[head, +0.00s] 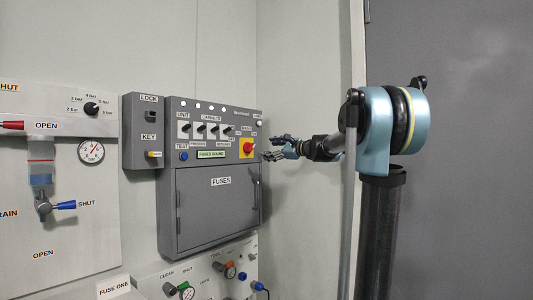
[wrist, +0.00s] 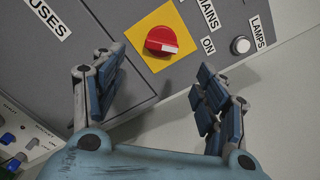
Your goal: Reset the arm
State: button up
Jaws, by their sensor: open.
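My gripper (head: 276,154) is in front of the right side of a grey wall-mounted switch cabinet. Its two fingers stand wide apart in the wrist view (wrist: 160,90), with nothing between them. A red rotary knob on a yellow plate (wrist: 160,40) lies beyond the fingers in the wrist view and also shows in the head view (head: 247,147). The gripper appears apart from the knob. My arm reaches left from its blue shoulder at the right of the head view.
The cabinet's FUSES door (head: 220,205) is closed. A LOCK/KEY box (head: 146,130) sits to its left. A white panel with a gauge (head: 91,151) and a blue-handled valve (head: 55,206) is farther left. A lower panel with knobs (head: 200,275) juts out below the cabinet.

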jog(key=shift+s+d, duration=0.1)
dwell(0.4)
jog(key=s+d+f+n+g+h, duration=0.25)
jog(key=s+f+n, duration=0.25)
jog(key=s+f, duration=0.8)
jog(key=s+d+f+n+g+h, duration=0.1)
jog(key=s+f+n+g+h, duration=0.4)
jog(key=s+f, duration=0.85)
jog(key=s+d+f+n+h, duration=0.3)
jog(key=s+d+f, duration=0.5)
jog(key=f, duration=0.3)
jog(key=s+d+f+n+g+h, duration=0.1)
jog(key=s+d+f+n+h, duration=0.2)
jog(key=s+d+f, duration=0.4)
jog(key=s+f+n, duration=0.1)
jog(key=s+f, duration=0.3)
jog(key=f, duration=0.1)
jog(key=shift+s+d+f+h, duration=0.2)
jog(key=shift+d+h, duration=0.15)
